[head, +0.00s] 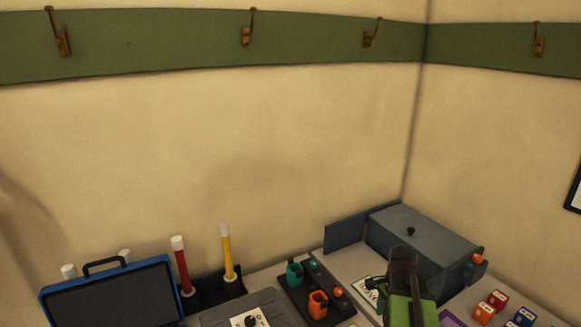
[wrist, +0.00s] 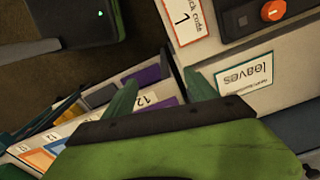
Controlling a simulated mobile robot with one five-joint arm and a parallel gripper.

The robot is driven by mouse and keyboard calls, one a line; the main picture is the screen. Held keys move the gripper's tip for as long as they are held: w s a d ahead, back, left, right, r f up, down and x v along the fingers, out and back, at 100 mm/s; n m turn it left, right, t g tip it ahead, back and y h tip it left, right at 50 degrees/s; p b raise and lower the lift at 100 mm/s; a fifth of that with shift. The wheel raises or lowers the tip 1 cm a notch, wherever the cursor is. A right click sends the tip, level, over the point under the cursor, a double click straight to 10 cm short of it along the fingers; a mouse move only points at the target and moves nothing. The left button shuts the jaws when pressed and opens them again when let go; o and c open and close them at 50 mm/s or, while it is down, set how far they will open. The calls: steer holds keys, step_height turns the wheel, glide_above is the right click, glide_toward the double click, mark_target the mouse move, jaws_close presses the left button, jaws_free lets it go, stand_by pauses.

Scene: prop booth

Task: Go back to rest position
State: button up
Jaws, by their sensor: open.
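My gripper (head: 403,262) shows in the head view at the lower right, above the table, with its green wrist below it. It stands in front of a blue-grey box (head: 425,235). In the wrist view my gripper (wrist: 160,90) has two green fingers spread apart with nothing between them. Beyond the fingers lie a label reading "leaves" (wrist: 243,75) and a card with a 1 (wrist: 183,18). Part of the table is hidden behind my arm.
A blue case (head: 110,295) stands open at the lower left. Near it are a red tube (head: 181,265) and a yellow tube (head: 228,255). Orange and teal holders (head: 318,303) sit mid-table. Several dice (head: 497,300) lie at the right. Hooks (head: 247,30) line the wall.

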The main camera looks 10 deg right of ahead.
steer(key=w+a+n, duration=0.2)
steer(key=a+n, duration=1.4)
steer(key=a, duration=0.9)
steer(key=shift+a+n, duration=0.15)
steer(key=shift+n, duration=0.25)
steer(key=shift+w, duration=0.1)
